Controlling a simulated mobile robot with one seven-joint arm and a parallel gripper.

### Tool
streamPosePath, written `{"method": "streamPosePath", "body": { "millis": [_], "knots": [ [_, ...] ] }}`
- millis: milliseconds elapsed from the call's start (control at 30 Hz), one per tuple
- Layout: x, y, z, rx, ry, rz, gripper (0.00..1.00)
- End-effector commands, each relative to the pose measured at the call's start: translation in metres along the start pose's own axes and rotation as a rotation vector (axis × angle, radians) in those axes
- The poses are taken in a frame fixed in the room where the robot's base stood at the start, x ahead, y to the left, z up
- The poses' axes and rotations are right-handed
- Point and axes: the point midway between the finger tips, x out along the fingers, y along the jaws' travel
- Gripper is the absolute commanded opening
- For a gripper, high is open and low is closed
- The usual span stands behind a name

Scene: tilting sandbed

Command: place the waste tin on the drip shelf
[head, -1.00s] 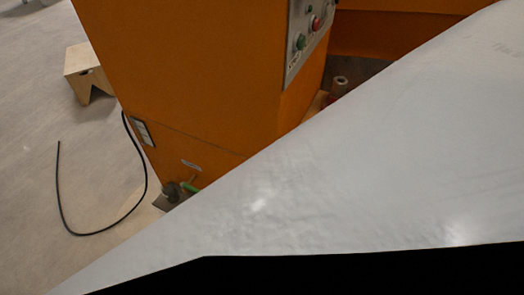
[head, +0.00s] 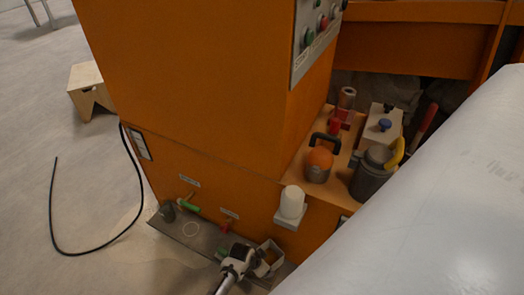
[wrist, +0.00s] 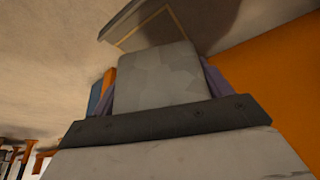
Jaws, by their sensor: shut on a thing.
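The waste tin (head: 275,247), a small open-topped square grey tin, is at the right part of the drip shelf (head: 205,240) in the head view. My gripper (head: 256,261) is shut on it from the front left. In the wrist view the tin's mottled grey wall (wrist: 158,75) fills the middle, with purple finger parts at both sides. The drip shelf, a grey plate low on the orange machine, shows beyond it in the wrist view (wrist: 205,22), with a yellow outline. I cannot tell whether the tin touches the shelf. The gripper hides part of the tin.
Green (head: 190,207) and red (head: 225,227) taps sit above the shelf. A white cup (head: 291,203) stands on a small ledge. An orange-topped container (head: 319,164) and a dark jug (head: 370,178) stand on the machine's deck. A black cable (head: 95,235) lies on the floor.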

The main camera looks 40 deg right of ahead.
Motion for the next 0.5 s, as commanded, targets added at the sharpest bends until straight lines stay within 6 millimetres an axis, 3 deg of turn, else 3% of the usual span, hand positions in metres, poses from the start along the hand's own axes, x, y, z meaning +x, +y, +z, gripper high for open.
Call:
{"method": "streamPosePath", "body": {
  "millis": [167,367,500],
  "knots": [
    [0.010,0.000,0.004,0.001,0.000,0.000,0.47],
    [0.038,0.000,0.016,0.004,-0.001,0.000,0.47],
    [0.043,-0.002,0.014,0.002,0.000,-0.001,0.47]
  ]
}}
